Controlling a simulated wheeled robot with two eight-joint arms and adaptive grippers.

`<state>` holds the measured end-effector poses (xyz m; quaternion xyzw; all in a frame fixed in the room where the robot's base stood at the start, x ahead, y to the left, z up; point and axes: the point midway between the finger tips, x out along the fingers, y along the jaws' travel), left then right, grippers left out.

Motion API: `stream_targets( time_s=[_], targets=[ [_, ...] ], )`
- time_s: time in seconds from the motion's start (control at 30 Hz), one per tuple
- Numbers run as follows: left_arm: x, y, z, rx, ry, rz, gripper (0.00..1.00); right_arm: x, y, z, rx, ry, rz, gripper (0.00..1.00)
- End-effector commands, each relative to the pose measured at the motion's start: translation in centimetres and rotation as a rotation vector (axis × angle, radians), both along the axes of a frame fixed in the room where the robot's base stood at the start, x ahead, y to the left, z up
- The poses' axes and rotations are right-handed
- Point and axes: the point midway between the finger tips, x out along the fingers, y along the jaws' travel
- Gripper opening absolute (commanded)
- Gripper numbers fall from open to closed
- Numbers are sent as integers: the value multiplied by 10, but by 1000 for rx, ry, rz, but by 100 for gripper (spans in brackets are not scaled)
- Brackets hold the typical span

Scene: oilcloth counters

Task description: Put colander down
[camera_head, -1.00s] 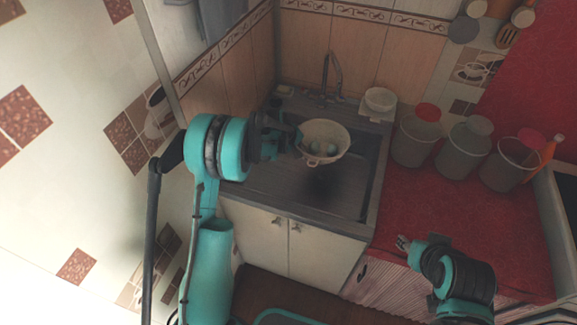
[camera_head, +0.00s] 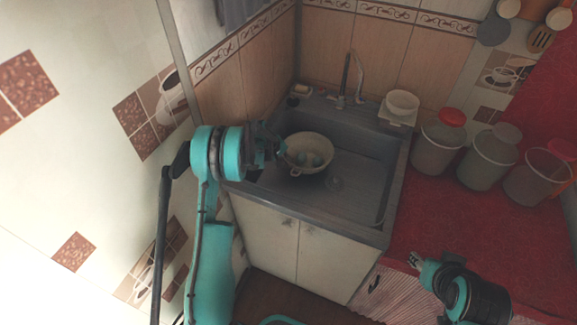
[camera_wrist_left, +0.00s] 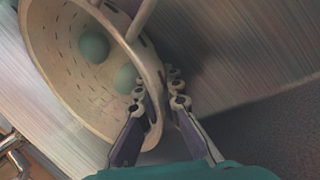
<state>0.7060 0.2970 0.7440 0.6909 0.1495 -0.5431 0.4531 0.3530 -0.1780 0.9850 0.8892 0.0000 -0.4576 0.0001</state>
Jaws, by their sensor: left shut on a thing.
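The colander (camera_head: 309,168) is a cream, slotted bowl with round teal things inside; two of these (camera_wrist_left: 94,46) show in the left wrist view. In the head view it sits low in the left part of the grey sink (camera_head: 352,196). Whether its base touches the sink bottom cannot be told. My left gripper (camera_head: 279,152) is shut on the colander's rim; in the left wrist view its fingers (camera_wrist_left: 155,98) straddle the rim. My right gripper (camera_head: 421,264) is at the lower right, away from the colander; its fingers are too small to read.
A faucet (camera_head: 346,82) stands behind the sink. A white bowl (camera_head: 402,102) stands at the sink's back right corner. Several lidded containers (camera_head: 437,148) line the red counter (camera_head: 440,220). The sink's right half is clear.

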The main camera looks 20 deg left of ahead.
Motion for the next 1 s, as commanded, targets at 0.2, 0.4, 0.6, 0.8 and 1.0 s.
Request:
stream_targets(
  time_s=[0.2,0.4,0.6,0.8,1.0],
  targets=[
    [0,0,-4,-1,-1,0,0,0,0,-2,0,0,0,40],
    [0,0,-8,0,0,0,10,0,0,-5,0,0,0,40],
    [0,0,-7,0,0,0,26,0,0,-4,0,0,0,40],
    [0,0,-5,0,0,0,26,0,0,-2,0,0,0,40],
    [-10,8,22,0,0,1,26,0,0,10,0,0,0,40]
  ],
)
